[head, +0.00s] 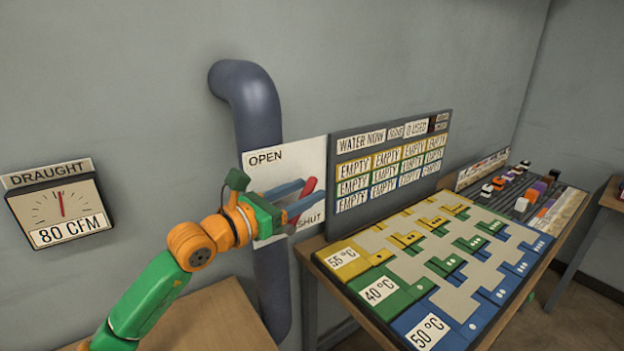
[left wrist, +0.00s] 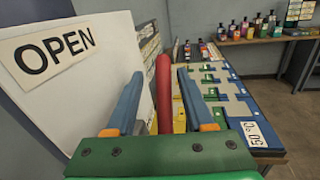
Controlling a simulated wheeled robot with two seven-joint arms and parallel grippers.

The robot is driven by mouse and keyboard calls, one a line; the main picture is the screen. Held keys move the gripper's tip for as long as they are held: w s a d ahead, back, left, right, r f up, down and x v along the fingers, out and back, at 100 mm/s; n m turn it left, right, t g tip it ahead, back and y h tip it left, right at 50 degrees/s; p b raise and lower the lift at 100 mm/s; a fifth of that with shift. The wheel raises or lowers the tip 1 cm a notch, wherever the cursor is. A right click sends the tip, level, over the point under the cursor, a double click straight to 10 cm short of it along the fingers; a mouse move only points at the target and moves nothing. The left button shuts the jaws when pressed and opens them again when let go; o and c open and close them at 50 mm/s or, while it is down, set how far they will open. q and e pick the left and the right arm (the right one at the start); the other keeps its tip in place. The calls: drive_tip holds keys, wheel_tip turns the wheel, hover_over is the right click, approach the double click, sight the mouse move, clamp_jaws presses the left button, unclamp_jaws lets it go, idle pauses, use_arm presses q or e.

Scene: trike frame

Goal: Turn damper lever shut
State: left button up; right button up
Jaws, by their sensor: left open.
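The damper lever (head: 309,185) is red and sits in front of a white plate (head: 285,157) marked OPEN at its upper left and SHUT at its lower right. My left gripper (head: 309,191) is open, with blue fingers reaching across the plate at the lever. Part of the lever is hidden by the fingers. My right gripper is not in view.
A blue-grey pipe (head: 253,100) runs behind the plate. A draught gauge (head: 60,212) reading 80 CFM hangs at left. To the right stand a board of EMPTY labels (head: 390,150) and a table with a coloured temperature panel (head: 440,260). A wooden surface (head: 225,320) lies below my arm.

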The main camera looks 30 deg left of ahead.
use_arm(q)
drive_tip(key=shift+w+r+p, duration=0.25)
drive_tip(key=shift+w+p, duration=0.05)
drive_tip(key=shift+w, duration=0.35)
drive_tip(key=shift+w+d+f, duration=0.2)
drive_tip(key=shift+w+d, duration=0.2)
drive_tip(key=shift+w, duration=0.1)
drive_tip(key=shift+a, duration=0.1)
drive_tip(key=c, duration=0.6)
clamp_jaws()
drive_tip(key=shift+r, duration=0.25)
